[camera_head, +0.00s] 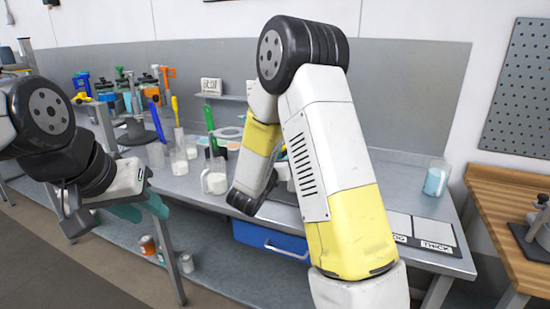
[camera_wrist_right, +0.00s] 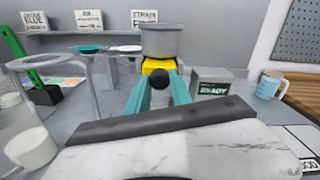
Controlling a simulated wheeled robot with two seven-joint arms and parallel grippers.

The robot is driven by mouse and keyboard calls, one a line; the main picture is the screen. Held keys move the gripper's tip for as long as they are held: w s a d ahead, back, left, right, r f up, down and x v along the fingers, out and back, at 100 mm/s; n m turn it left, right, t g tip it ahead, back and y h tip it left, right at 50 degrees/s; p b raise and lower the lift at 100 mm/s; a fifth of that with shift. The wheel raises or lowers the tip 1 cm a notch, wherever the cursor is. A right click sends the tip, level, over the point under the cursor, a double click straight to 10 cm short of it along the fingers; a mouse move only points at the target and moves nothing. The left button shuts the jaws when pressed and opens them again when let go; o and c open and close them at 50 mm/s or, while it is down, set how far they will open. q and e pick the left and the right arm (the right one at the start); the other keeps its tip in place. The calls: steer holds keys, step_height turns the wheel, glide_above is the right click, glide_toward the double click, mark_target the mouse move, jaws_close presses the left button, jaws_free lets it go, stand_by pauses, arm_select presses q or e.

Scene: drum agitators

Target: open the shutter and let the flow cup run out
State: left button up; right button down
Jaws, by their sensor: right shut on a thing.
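The grey flow cup (camera_wrist_right: 165,42) stands upright straight ahead in the right wrist view. Below it is a yellow part (camera_wrist_right: 158,65) with a round black knob (camera_wrist_right: 160,78), which looks like the shutter. My right gripper (camera_wrist_right: 160,84) has its teal fingers closed in on the knob, one on each side. In the head view my right arm hides the cup and these fingers. No stream from the cup can be made out. My left gripper (camera_head: 140,208) hangs in front of the bench's left part, away from the cup. Its finger gap is not clear.
A box with a lit display (camera_wrist_right: 212,88) stands right of the cup. A blue-filled jug (camera_head: 436,180) is at the bench's right end, behind labelled plates (camera_head: 437,246). Glassware, including a white-filled jug (camera_head: 214,180), crowds the left.

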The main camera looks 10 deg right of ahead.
stand_by(0.9)
steer(key=v, duration=0.4)
steer(key=shift+s+a, duration=0.15)
steer(key=shift+a, duration=0.05)
steer(key=c, duration=1.1)
jaws_free()
steer(key=shift+c, duration=0.2)
steer(key=shift+s, duration=0.1)
steer(key=v, duration=0.7)
steer(key=shift+s+a, duration=0.2)
steer(key=shift+s, duration=0.05)
